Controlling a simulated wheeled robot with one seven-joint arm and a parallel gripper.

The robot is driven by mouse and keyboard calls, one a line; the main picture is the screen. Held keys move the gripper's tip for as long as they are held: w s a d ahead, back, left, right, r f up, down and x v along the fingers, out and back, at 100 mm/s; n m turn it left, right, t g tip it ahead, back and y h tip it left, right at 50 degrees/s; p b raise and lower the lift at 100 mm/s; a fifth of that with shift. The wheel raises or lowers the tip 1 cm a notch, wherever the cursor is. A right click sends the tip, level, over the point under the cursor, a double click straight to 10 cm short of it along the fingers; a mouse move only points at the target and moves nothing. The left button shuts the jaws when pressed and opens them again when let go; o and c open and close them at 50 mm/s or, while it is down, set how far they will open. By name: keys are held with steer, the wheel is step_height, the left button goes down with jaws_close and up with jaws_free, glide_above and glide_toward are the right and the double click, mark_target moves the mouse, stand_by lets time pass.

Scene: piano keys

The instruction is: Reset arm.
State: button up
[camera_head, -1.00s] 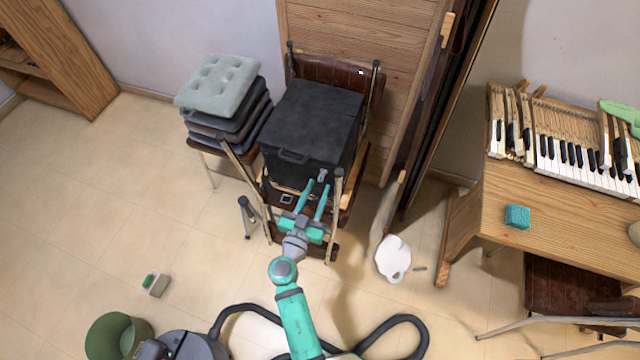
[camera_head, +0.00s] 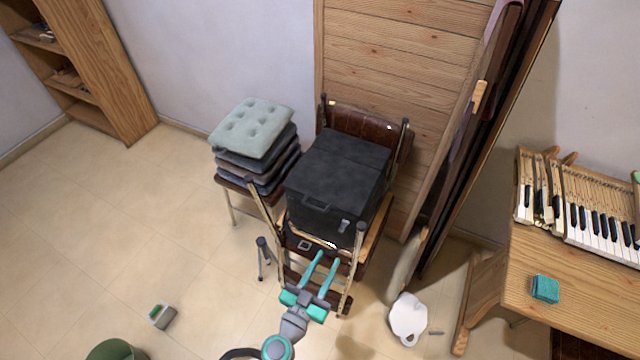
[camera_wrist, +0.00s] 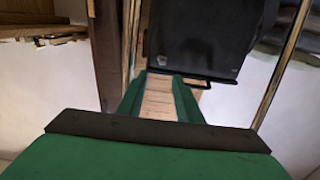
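My gripper (camera_head: 322,274) is teal with two long fingers that stand apart with nothing between them. In the head view it is in front of the stacked chairs, below a black case (camera_head: 337,180). In the wrist view the two green fingers (camera_wrist: 158,95) reach forward with a gap between them, and the black case (camera_wrist: 200,40) is beyond the tips. I cannot tell whether the fingers touch the chairs.
Chair legs (camera_head: 357,262) stand close around my gripper. Stacked cushions (camera_head: 252,128) are to the left. A white jug (camera_head: 408,318) lies on the floor to the right. A desk (camera_head: 590,285) with piano keys (camera_head: 600,232) is at far right. Floor at left is mostly clear.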

steer(key=s+a+f+n+g+y, duration=0.1)
steer(key=s+a+f+n+y, duration=0.2)
steer(key=s, duration=0.5)
steer(key=s+a+f+n+g+y, duration=0.15)
steer(key=s+f+y, duration=0.25)
steer(key=s, duration=0.4)
steer(key=s+r+n+t+y, duration=0.1)
steer(key=s+r, duration=0.5)
steer(key=r, duration=0.2)
steer(key=s+r+n+t+y, duration=0.1)
steer(key=s+r, duration=0.5)
steer(key=r, duration=0.2)
steer(key=shift+a+r+t+y, duration=0.15)
steer(key=shift+r+t+y, duration=0.15)
steer(key=shift+r+t, duration=0.1)
stand_by(1.0)
